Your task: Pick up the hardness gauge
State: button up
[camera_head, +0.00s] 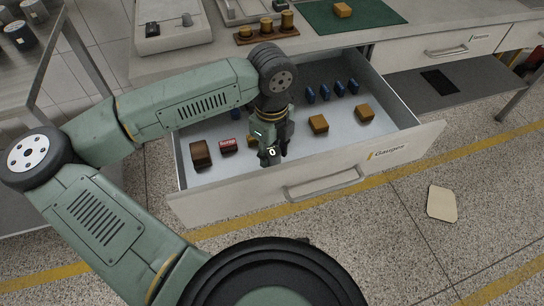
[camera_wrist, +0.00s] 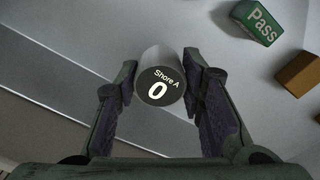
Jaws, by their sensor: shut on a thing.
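The hardness gauge (camera_wrist: 158,88) is a grey cylinder whose dark round face reads "Shore A 0" in the wrist view. It also shows in the head view (camera_head: 270,153), low at my gripper's fingertips. My gripper (camera_head: 272,150) reaches down into the open drawer near its front wall. In the wrist view my gripper (camera_wrist: 160,98) has one finger on each side of the gauge and is shut on it. The drawer (camera_head: 290,165) is labelled "Gauges". I cannot tell whether the gauge still touches the drawer floor.
Brown blocks (camera_head: 319,124) and several blue pieces (camera_head: 325,92) lie in the drawer. A red labelled block (camera_head: 228,145) is left of my gripper. A green "Pass" block (camera_wrist: 257,22) shows in the wrist view. The bench (camera_head: 180,60) stands behind; a beige plate (camera_head: 441,204) lies on the floor.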

aim_at(272, 151)
grip_shut()
notch_tip(272, 151, up, 10)
jog(key=shift+b, duration=0.95)
